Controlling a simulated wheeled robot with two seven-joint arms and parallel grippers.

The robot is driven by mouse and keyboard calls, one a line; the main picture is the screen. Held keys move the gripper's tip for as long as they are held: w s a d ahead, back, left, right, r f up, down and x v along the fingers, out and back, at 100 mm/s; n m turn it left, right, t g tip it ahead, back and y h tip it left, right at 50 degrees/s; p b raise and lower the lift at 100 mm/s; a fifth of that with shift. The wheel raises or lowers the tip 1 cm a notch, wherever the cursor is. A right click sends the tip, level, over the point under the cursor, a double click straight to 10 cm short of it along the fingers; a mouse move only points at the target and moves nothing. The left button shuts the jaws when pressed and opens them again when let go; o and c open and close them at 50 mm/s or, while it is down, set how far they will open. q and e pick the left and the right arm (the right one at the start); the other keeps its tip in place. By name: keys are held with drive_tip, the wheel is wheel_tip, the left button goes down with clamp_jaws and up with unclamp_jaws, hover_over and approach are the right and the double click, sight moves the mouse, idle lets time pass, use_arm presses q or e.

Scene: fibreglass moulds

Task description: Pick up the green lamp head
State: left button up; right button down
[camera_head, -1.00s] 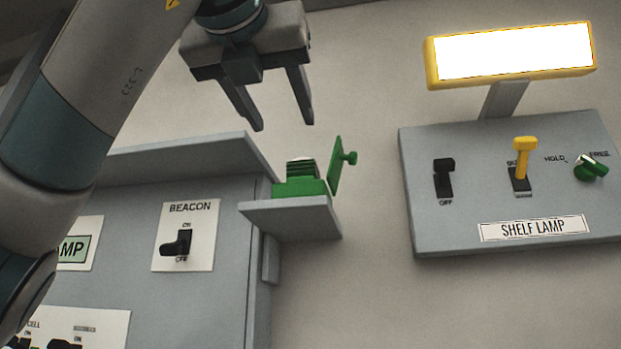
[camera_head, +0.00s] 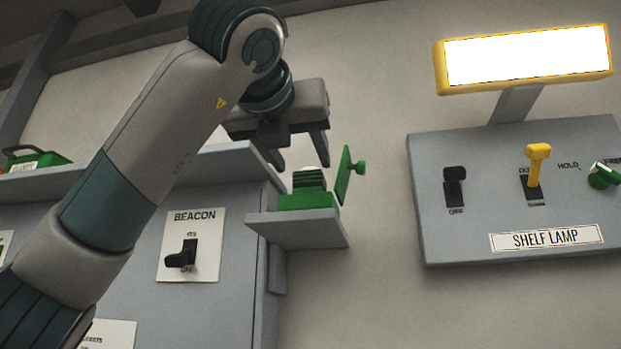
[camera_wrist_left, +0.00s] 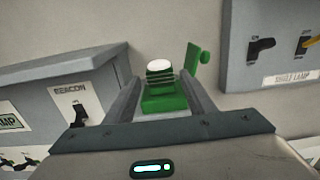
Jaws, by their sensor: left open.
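The green lamp head (camera_head: 309,182), a ribbed green body with a pale round top, sits on a green base on a small grey ledge (camera_head: 298,230). A green upright plate with a knob (camera_head: 346,174) stands at its right. In the left wrist view the lamp head (camera_wrist_left: 160,82) shows between the two spread fingers (camera_wrist_left: 162,90), with the plate (camera_wrist_left: 194,65) beyond the right finger. I cannot tell whether the fingers touch it. My right gripper is not in view.
A grey cabinet with a BEACON switch (camera_head: 180,255) stands left of the ledge. A grey SHELF LAMP panel (camera_head: 480,215) with a lit yellow-framed lamp (camera_head: 525,57) is at the right. A green handled object (camera_head: 35,158) sits at the far left. Wall is bare between the ledge and panel.

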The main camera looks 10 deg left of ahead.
sight(307, 171)
use_arm(q)
drive_tip(key=shift+w+p, duration=0.4)
drive_tip(key=shift+w, duration=1.2)
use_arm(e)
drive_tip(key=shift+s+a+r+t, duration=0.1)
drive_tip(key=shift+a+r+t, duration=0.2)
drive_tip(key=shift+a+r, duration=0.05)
use_arm(q)
drive_tip(key=shift+w+p, duration=0.4)
drive_tip(key=shift+w, duration=0.05)
drive_tip(key=w+p, duration=0.2)
drive_tip(key=w, duration=0.2)
drive_tip(key=shift+w+a, duration=0.1)
drive_tip(key=shift+w, duration=0.05)
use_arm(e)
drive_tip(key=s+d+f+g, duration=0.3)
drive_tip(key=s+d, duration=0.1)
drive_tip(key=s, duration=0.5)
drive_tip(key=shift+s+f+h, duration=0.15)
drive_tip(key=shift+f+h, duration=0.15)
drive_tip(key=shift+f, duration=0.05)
use_arm(q)
drive_tip(key=c, duration=0.8)
drive_tip(key=shift+c, duration=0.6)
